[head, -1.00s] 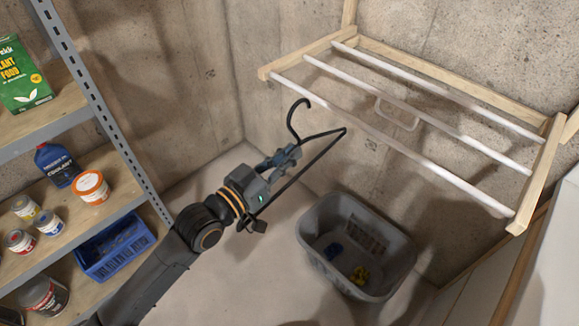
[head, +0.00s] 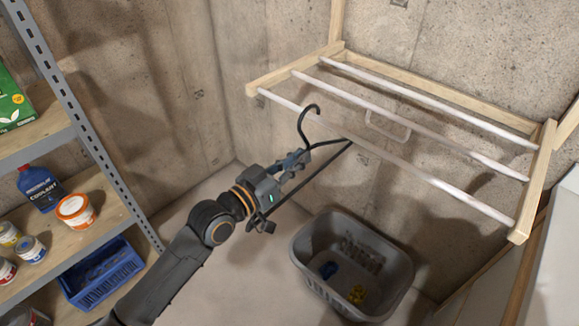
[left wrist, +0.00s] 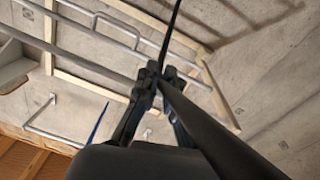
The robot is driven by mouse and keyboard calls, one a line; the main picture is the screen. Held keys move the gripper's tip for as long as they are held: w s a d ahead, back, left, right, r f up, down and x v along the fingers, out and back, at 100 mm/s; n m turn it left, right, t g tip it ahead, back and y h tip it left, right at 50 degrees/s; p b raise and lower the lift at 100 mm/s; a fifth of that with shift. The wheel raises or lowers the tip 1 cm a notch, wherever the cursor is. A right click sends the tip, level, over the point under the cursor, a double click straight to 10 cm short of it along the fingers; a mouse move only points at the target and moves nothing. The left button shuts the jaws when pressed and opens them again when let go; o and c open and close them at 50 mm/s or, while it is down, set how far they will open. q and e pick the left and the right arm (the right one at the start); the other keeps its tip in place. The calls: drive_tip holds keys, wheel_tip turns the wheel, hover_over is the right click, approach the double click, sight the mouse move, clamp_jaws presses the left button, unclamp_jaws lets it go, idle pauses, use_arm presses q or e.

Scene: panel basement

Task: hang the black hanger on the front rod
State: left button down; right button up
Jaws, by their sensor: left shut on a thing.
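The black hanger (head: 318,172) is held in my left gripper (head: 297,161), which is shut on it near the base of the hook. In the head view the hook (head: 303,122) points up, and its top overlaps the left part of the front rod (head: 400,172); I cannot tell if they touch. In the left wrist view the fingers (left wrist: 155,85) close on the hanger (left wrist: 205,125), with rods of the rack above. My right gripper is not in view.
The wooden rack (head: 528,195) holds two more white rods behind the front one. A grey laundry basket (head: 345,232) with blue and yellow things stands on the floor below. A metal shelf (head: 85,130) with cans and a blue crate (head: 102,272) is at the left.

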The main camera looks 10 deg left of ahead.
use_arm(q)
drive_tip(key=shift+b+x, duration=0.6)
drive_tip(key=shift+x, duration=1.2)
drive_tip(key=shift+w+f, duration=0.15)
drive_tip(key=shift+f, duration=0.3)
drive_tip(key=shift+f+b, duration=0.95)
drive_tip(key=shift+f, duration=0.3)
drive_tip(key=c, duration=1.4)
unclamp_jaws()
